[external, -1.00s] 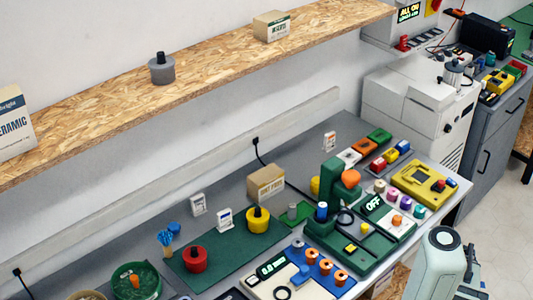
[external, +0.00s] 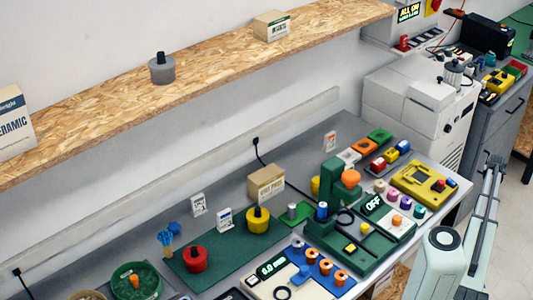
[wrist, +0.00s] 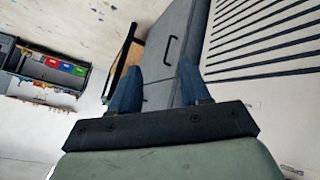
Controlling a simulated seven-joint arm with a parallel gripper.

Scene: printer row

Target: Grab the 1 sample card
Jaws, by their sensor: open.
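Several small white upright cards stand on the workbench in the external view. Two are near the green mat, a left one (external: 198,204) and one beside it (external: 224,219). A third card (external: 330,141) with a reddish mark stands farther back, near the wall. Their print is too small to read, so I cannot tell which is the 1 sample card. My gripper (external: 495,160) is at the right, beyond the bench's edge and well away from the cards. In the wrist view my gripper (wrist: 157,80) is open and empty, with no card in sight.
The green mat (external: 225,245) bears a red and a yellow weight-like piece. A cardboard box (external: 266,183), a green press (external: 331,185) and colored devices crowd the bench. A wooden shelf (external: 110,108) runs above. A white machine (external: 415,110) stands behind at right.

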